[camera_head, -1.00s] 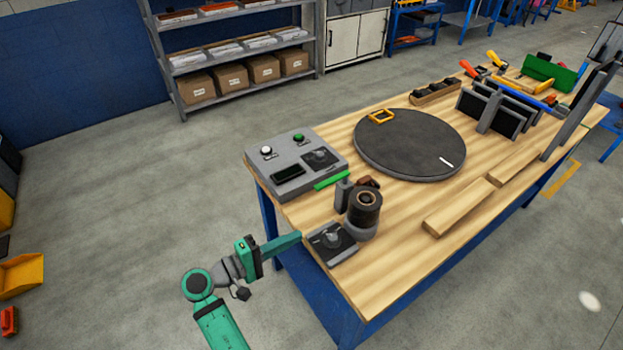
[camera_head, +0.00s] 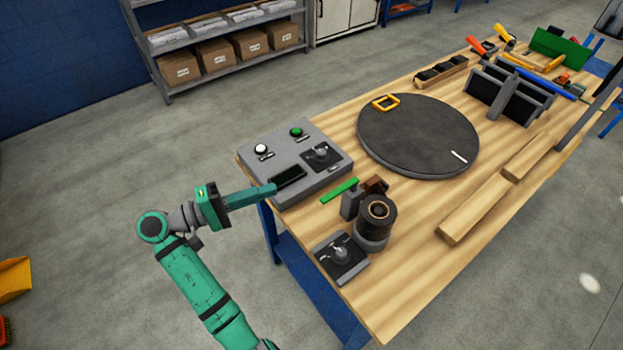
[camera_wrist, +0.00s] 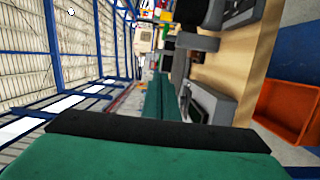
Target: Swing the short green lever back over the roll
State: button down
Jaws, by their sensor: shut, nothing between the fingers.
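The short green lever (camera_head: 339,190) sticks out to the left from a grey post (camera_head: 351,204) beside the dark roll (camera_head: 376,213). It points away from the roll, toward the grey control box. The roll stands upright on a round grey base on the bench. My gripper (camera_head: 268,189) is shut and empty. Its long green fingers point right, with their tips at the left front edge of the control box, to the left of the lever and apart from it. In the wrist view my shut fingers (camera_wrist: 161,98) reach toward the bench; I cannot make out the lever there.
The control box (camera_head: 295,163) has buttons and a small dark screen. A dark plate with a knob (camera_head: 341,257) lies in front of the roll. A black turntable (camera_head: 418,140) and wooden bars (camera_head: 476,208) lie behind and right. Floor is free left of the bench.

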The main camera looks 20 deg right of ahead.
aim_at(340, 194)
jog(key=s+d, duration=0.3)
jog(key=d, duration=0.9)
dwell(0.3)
jog(key=shift+s, duration=0.1)
jog(key=shift+s, duration=0.1)
